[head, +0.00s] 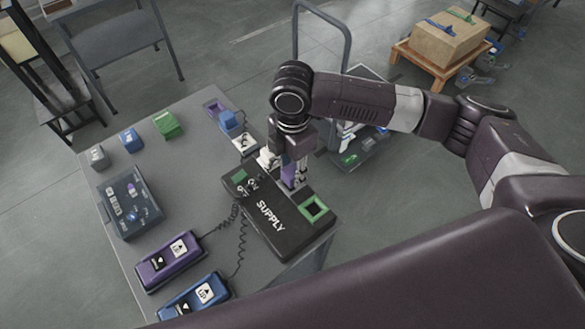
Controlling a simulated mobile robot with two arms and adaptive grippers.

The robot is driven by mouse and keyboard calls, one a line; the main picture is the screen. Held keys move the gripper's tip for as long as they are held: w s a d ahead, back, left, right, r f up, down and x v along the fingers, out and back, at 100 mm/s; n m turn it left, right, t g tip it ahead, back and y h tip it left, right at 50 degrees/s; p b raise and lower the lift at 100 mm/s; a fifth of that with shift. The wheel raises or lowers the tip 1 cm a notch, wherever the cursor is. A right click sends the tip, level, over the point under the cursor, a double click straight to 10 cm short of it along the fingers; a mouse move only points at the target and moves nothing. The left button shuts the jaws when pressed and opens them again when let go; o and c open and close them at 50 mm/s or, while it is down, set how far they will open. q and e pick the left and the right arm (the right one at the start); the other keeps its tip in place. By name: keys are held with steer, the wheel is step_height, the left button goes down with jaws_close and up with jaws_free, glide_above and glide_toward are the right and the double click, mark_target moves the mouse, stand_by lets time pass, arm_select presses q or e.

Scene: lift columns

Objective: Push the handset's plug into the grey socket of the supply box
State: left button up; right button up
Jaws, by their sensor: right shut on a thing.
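The black supply box (279,230) lies on the grey table, marked SUPPLY. A green-framed socket (315,209) shows at its right end and a green patch at its left end. My right gripper (289,178) points down at the far edge of the box, shut on a small purple piece that looks like a plug. The gripper hides what lies under it, and I cannot make out the grey socket. A purple handset (168,262) and a blue handset (195,299) lie at the near left. Coiled cords run from them toward the box. My left gripper is out of view.
On the table (187,183) stand a dark case (130,204), grey (98,157), blue (131,139) and green (168,125) blocks, and a blue-topped piece (231,121) beside a purple frame (214,107). A trolley stands behind. The table middle is clear.

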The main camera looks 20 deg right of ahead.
mark_target(293, 170)
steer(key=shift+f, duration=0.7)
stand_by(0.3)
steer(key=o, duration=1.3)
steer(key=shift+o, duration=0.2)
steer(key=shift+r, duration=0.1)
steer(key=shift+r+p, duration=3.5)
steer(key=shift+p, duration=0.7)
steer(key=shift+f, duration=0.1)
